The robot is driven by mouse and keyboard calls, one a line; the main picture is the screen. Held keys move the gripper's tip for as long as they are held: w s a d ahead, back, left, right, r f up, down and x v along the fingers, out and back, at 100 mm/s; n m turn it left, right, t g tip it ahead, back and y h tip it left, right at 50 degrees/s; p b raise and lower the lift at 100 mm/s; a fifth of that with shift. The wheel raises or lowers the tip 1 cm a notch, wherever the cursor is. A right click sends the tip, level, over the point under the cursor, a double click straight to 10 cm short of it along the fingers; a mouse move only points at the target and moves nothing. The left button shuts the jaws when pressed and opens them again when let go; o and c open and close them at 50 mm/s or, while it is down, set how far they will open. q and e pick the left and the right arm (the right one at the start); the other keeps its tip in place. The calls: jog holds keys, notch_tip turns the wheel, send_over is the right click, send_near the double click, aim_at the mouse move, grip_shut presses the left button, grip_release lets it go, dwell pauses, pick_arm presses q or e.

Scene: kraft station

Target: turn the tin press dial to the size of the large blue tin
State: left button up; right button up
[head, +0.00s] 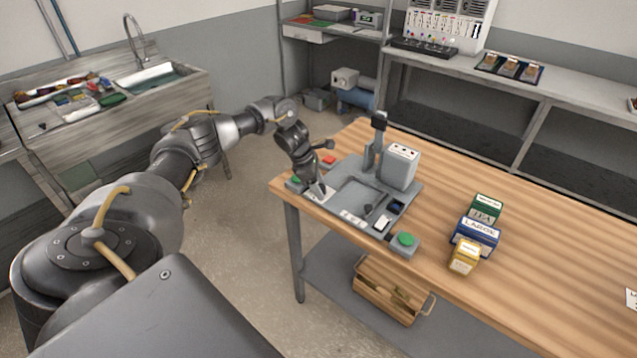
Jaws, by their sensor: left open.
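The grey tin press (357,193) stands at the left end of the wooden table, with an upright column and a light grey box at its back. A small dark knob (368,209) shows on its front plate; I cannot tell if this is the dial or read a setting. My left gripper (318,190) points down over the press's left front part, open, and hides what lies under it. The large blue tin (476,236), marked LARGE, stands to the right of the press, between a green tin (486,209) and a yellow tin (465,257). My right gripper is not in view.
A green button (405,240) on a grey box sits at the press's front right corner. A red button (329,160) is at its back left. A wooden crate (391,292) is on the shelf below. The table right of the tins is mostly clear.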

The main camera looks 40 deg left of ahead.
pick_arm(q)
jog(key=c, duration=1)
jog(key=shift+o, duration=0.2)
jog(key=shift+n, duration=0.3)
jog(key=n+t+y, duration=0.1)
jog(key=n, duration=0.2)
jog(key=shift+s, duration=0.1)
jog(key=n+y+p, duration=0.1)
jog(key=n, duration=0.1)
jog(key=shift+d+r+n+t, duration=0.1)
jog(key=shift+d+n+t, duration=0.05)
jog(key=shift+n+t, duration=0.2)
jog(key=n+y+p, duration=0.1)
jog(key=n, duration=0.3)
jog(key=shift+d, duration=0.1)
jog(key=shift+n+y+p, duration=0.5)
jog(key=shift+n+p, duration=0.1)
jog(key=shift+n, duration=0.15)
